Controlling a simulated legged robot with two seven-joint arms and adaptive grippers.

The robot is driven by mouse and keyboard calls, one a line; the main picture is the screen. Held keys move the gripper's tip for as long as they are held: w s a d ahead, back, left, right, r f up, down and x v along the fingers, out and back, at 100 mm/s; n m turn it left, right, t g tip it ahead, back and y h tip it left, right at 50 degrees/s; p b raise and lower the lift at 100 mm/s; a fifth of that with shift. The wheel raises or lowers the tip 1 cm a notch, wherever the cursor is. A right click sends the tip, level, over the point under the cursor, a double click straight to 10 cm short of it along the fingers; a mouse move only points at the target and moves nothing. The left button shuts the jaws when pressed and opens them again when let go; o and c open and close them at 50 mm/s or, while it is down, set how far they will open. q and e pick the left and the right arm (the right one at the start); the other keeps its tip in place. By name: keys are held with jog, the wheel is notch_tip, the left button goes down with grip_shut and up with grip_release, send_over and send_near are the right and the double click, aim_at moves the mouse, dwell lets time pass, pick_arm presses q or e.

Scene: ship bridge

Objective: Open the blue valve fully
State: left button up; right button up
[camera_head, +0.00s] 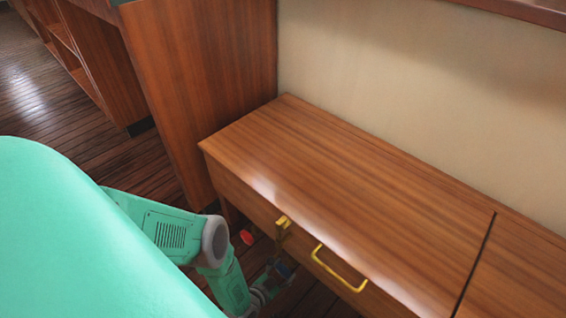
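My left arm comes in from the left and reaches down in front of the wooden cabinet. My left gripper (275,281) is small and dark at the bottom centre, below the cabinet's front edge. I cannot tell whether its fingers are open or shut. A small dark-blue patch (285,269) shows right at the gripper; it may be part of the blue valve, but most of it is hidden. I cannot tell whether the gripper touches it. My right gripper is not in view.
The low wooden cabinet (330,175) has a yellow drawer handle (338,270) and a smaller yellow piece (283,222) at its front. A red round thing (247,237) sits low beside my arm. A tall wooden panel (205,80) stands behind; wooden floor (40,100) is clear at left.

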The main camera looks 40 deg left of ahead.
pick_arm(q)
jog(key=shift+a+n+h, duration=0.1)
jog(key=shift+n+h, duration=0.7)
jog(key=shift+n, duration=0.3)
jog(key=shift+a+n+h, duration=0.1)
jog(key=shift+n+h, duration=0.6)
jog(key=shift+n, duration=0.4)
jog(key=shift+s, duration=0.1)
jog(key=o, duration=1.2)
jog(key=v, duration=1.2)
jog(key=shift+a, duration=0.15)
